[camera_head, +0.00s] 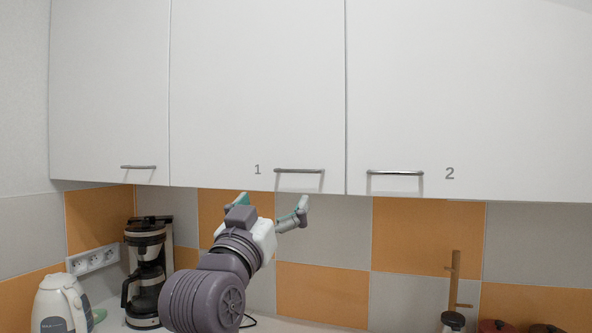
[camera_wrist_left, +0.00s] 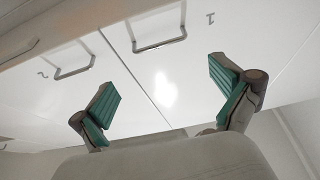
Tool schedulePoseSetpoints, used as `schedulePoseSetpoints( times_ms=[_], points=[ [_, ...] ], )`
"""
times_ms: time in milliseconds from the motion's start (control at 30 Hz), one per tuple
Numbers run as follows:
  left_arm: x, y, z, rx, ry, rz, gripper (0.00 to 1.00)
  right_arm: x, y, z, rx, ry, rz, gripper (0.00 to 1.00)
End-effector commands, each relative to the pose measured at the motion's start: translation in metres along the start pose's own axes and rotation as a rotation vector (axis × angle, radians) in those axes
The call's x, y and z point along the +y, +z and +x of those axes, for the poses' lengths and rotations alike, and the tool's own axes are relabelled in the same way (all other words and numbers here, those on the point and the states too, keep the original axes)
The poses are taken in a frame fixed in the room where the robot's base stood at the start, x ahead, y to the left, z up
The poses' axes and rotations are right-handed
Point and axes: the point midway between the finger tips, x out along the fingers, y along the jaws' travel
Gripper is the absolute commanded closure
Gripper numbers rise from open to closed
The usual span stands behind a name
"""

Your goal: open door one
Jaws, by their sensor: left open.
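Door one (camera_head: 258,90) is a white upper cabinet door marked with a grey 1, and it is closed. Its metal bar handle (camera_head: 299,171) sits near its lower right corner. The same handle shows in the left wrist view (camera_wrist_left: 160,45), beyond the fingers and between them in the picture. My left gripper (camera_head: 272,202) is open and empty, just below the handle in the head view. Its two green-padded fingers (camera_wrist_left: 163,88) are spread apart and do not touch the handle. My right gripper is not in view.
Door two (camera_head: 470,90), with its own handle (camera_head: 395,173), is closed on the right. Another closed door (camera_head: 110,90) is on the left. A coffee maker (camera_head: 146,270) and a kettle (camera_head: 60,305) stand at lower left. A wooden stand (camera_head: 454,285) is at lower right.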

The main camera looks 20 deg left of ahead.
Motion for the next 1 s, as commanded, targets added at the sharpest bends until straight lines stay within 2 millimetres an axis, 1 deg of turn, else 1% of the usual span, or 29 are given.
schedulePoseSetpoints(
  times_ms=[33, 300, 500, 600, 700, 1000],
  points=[
    [0.0, -0.002, 0.01, -0.003, 0.001, -0.001, 0.0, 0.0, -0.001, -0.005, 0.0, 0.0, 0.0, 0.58],
    [0.0, -0.003, 0.068, -0.005, 0.001, -0.001, 0.0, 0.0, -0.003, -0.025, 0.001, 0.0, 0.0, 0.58],
    [0.0, -0.002, 0.104, -0.004, 0.001, -0.002, 0.0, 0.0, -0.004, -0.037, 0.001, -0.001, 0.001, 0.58],
    [0.0, -0.001, 0.115, -0.003, 0.001, -0.002, 0.0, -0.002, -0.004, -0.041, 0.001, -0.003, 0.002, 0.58],
    [0.0, 0.0, 0.121, -0.003, 0.001, -0.002, 0.0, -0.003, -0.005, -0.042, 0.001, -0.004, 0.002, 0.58],
    [0.0, 0.001, 0.124, -0.002, 0.001, -0.001, 0.0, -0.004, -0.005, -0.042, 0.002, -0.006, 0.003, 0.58]
  ],
)
